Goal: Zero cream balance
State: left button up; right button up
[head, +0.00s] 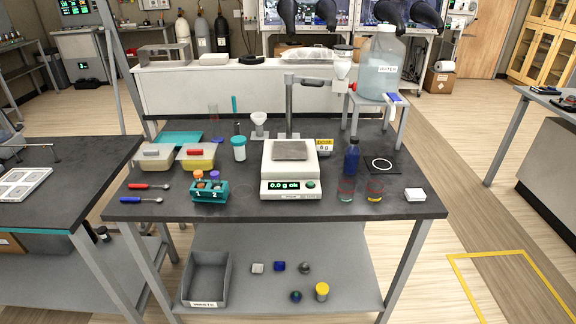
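The cream balance (291,169) stands at the middle of the dark-topped table. Its square grey weighing pan (291,150) looks empty. The green display (284,185) on its front reads 0.0 g, followed by small characters I cannot read for sure. A small round green button (311,184) sits to the right of the display. Neither of my grippers shows in the head view.
A teal rack (209,193) with vials stands left of the balance, near a white jar with a teal lid (239,149). A blue bottle (352,157) and two small glasses stand right. A grey post (289,108) rises behind it.

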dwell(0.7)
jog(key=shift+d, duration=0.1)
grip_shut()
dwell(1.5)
